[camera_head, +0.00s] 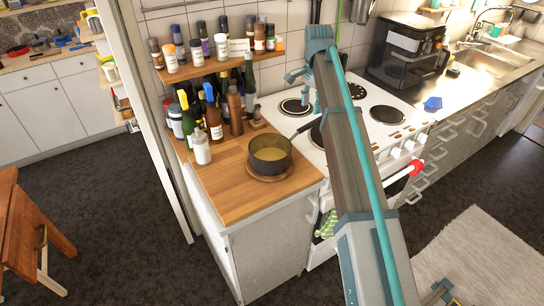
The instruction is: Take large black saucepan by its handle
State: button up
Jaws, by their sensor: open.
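The large black saucepan (270,163) sits upright on a round wooden board on the wooden counter, left of the cooker. It holds something yellowish. Its dark handle (305,127) points back and right, over the cooker's edge. My gripper (302,88) is above the cooker, behind the handle in the picture, and apart from the pan. It is small and partly hidden by my arm. It is open, and I see nothing between its fingers.
The white cooker (386,147) has several hotplates. The wooden counter's front (235,200) is clear.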

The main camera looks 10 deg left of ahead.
aim_at(309, 123)
jog(key=shift+f+p, duration=1.65)
jog(key=shift+f, duration=2.75)
grip_shut()
jog(key=shift+a, duration=0.1)
